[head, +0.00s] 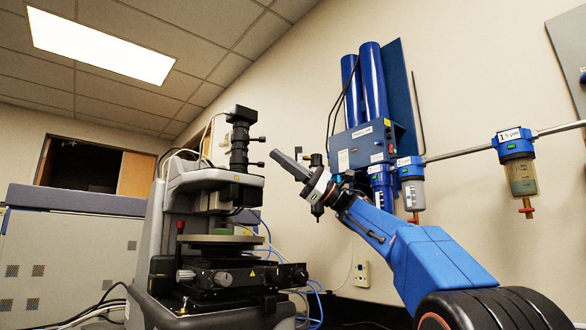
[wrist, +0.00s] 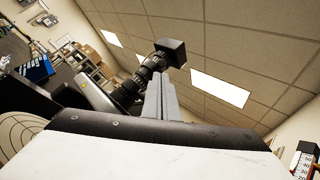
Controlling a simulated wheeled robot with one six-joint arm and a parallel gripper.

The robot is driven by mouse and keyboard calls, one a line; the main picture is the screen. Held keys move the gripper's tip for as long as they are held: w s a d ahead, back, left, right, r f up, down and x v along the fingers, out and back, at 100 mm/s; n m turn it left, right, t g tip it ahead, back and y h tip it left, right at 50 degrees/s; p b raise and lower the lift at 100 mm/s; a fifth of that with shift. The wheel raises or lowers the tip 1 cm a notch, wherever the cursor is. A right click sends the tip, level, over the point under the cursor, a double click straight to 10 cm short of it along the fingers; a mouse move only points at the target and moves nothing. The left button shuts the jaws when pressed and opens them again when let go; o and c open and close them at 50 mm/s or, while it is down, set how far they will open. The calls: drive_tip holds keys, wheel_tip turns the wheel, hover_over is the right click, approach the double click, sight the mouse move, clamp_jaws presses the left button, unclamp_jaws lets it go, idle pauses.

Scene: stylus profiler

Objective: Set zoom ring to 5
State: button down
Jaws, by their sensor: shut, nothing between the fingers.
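The black upright optics tube (head: 240,145) with its zoom ring stands on top of the stylus profiler (head: 205,205) in the head view. Two small knobs stick out of its right side. In the wrist view the tube (wrist: 150,70) appears tilted, with a square black box at its end. The ring's numbers are too small to read. My gripper (head: 277,155) is shut and empty, to the right of the tube and apart from it in the head view. In the wrist view my gripper's grey fingers (wrist: 160,88) overlap the tube's lower right side; contact there cannot be told.
The profiler's round stage (head: 222,241) is below the tube. Blue filter cylinders (head: 373,85) and a pipe with filter bowls (head: 517,165) are on the wall at right. A grey cabinet (head: 70,255) stands at left. Open air lies between my gripper and the tube.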

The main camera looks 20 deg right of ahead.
drive_tip(key=shift+x, duration=1.25)
drive_tip(key=shift+s, duration=0.1)
drive_tip(key=shift+s+a+r, duration=0.2)
drive_tip(key=shift+s+r, duration=0.15)
drive_tip(key=shift+s, duration=0.05)
